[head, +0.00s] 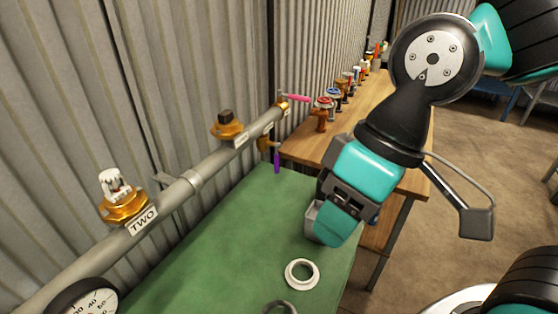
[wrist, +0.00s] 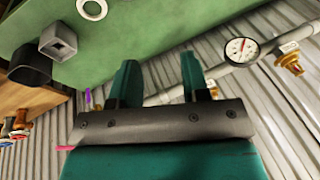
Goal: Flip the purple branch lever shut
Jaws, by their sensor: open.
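The purple branch lever (head: 277,161) hangs straight down from a small brass valve (head: 265,143) under the far end of the grey pipe (head: 190,183). In the wrist view the purple lever (wrist: 88,96) is a small patch left of my fingers. My gripper (head: 335,222) is right of the lever in the head view, over the right side of the green bench, with clear space between them. In the wrist view my gripper (wrist: 158,73) has its two teal fingers apart with nothing between them.
A pink lever (head: 294,97) sticks out at the pipe's end, above the purple one. A grey square socket (head: 314,222) and a white ring (head: 301,274) are on the green bench (head: 215,262). Several valves stand on the wooden table (head: 345,124). A corrugated wall backs the pipe.

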